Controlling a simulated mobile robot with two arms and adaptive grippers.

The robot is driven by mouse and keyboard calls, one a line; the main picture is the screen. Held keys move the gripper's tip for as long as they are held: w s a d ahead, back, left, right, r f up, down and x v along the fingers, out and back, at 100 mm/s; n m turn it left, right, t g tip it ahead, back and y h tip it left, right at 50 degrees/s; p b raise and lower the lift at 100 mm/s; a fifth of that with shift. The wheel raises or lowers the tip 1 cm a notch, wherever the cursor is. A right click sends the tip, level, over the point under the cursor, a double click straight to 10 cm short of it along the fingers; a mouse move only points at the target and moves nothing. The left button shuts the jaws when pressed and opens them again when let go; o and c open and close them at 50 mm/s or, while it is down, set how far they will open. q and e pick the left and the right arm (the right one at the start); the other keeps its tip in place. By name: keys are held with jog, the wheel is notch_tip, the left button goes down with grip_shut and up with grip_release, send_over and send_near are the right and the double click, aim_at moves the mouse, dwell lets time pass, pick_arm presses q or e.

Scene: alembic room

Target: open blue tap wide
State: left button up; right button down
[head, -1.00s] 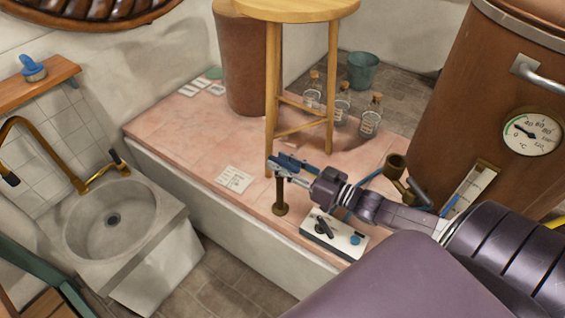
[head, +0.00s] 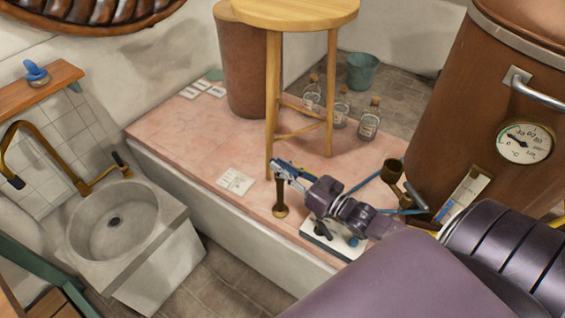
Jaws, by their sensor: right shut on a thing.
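The blue tap is a short brass post (head: 280,197) standing on the pink platform, with a blue lever (head: 286,167) on top. My right gripper (head: 291,171) reaches in from the right at the top of the post and is shut on the blue lever. The fingers hide part of the lever, so its exact angle is hard to read. My left gripper is not in view.
Just below my right wrist, a white box (head: 338,244) with knobs is partly hidden. A wooden stool (head: 331,95) stands close behind the tap, with several corked bottles (head: 369,120) beyond. A copper vessel (head: 450,110) stands right, a sink (head: 112,222) left.

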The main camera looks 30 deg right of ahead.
jog(key=m+h+p, duration=0.1)
jog(key=h, duration=0.1)
jog(key=m+h+p, duration=0.1)
jog(key=h+p, duration=0.1)
jog(key=shift+a+r+m+t, duration=0.2)
jog(key=shift+m+t, duration=0.1)
jog(key=shift+m, duration=0.1)
jog(key=shift+a+f+m+h+p, duration=0.1)
jog(key=shift+m+h+p, duration=0.65)
jog(key=shift+h, duration=0.45)
jog(key=shift+f+m+h, duration=0.1)
jog(key=shift+m+h, duration=0.65)
jog(key=shift+h, duration=0.35)
jog(key=shift+h+p, duration=0.3)
jog(key=c, duration=1.9)
grip_release()
jog(key=v, duration=1.2)
jog(key=shift+r, duration=0.35)
